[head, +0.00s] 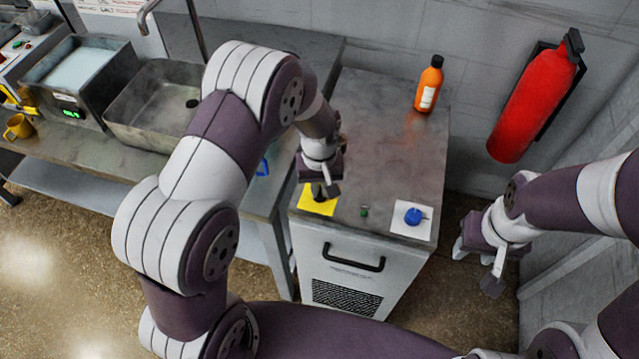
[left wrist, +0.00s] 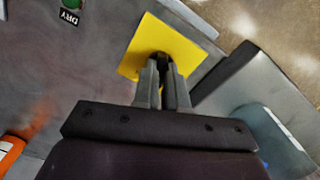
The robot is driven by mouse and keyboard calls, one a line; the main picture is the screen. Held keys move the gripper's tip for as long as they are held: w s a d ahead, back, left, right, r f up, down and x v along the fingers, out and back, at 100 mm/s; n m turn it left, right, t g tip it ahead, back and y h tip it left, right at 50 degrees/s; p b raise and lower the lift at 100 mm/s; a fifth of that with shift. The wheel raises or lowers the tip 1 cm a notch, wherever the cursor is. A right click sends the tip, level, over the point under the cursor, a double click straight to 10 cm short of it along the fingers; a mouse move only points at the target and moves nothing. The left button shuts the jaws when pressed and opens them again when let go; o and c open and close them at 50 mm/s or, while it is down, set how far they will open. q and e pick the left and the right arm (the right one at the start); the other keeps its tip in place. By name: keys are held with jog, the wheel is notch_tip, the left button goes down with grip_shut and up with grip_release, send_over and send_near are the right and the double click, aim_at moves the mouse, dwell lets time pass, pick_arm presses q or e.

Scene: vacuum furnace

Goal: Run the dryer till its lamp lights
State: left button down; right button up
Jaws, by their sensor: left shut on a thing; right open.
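The dryer cabinet (head: 385,155) has a grey top and a white front. On its top is a yellow plate (head: 312,203), which also shows in the left wrist view (left wrist: 140,45). My left gripper (head: 320,190) points down over this plate, shut on a dark control that its fingers (left wrist: 162,72) mostly hide. A small green lamp (head: 364,211) sits right of the plate; it also shows in the left wrist view (left wrist: 72,4) beside a DRY label (left wrist: 69,17). It looks dull green, not clearly glowing. My right gripper (head: 475,258) is open and empty, right of the cabinet.
A blue knob (head: 413,216) sits on a white plate at the cabinet's front right. An orange bottle (head: 429,85) stands at the back, and a red fire extinguisher (head: 537,105) hangs on the wall. A sink (head: 150,105) and yellow mug (head: 18,127) are left.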

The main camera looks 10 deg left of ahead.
aim_at(320, 191)
pick_arm(q)
jog(key=shift+r+n, duration=0.1)
jog(key=shift+n, duration=0.8)
jog(key=c, duration=1.2)
grip_release()
notch_tip(320, 191, up, 13)
jog(key=shift+f+b, duration=0.2)
jog(key=shift+b, duration=0.35)
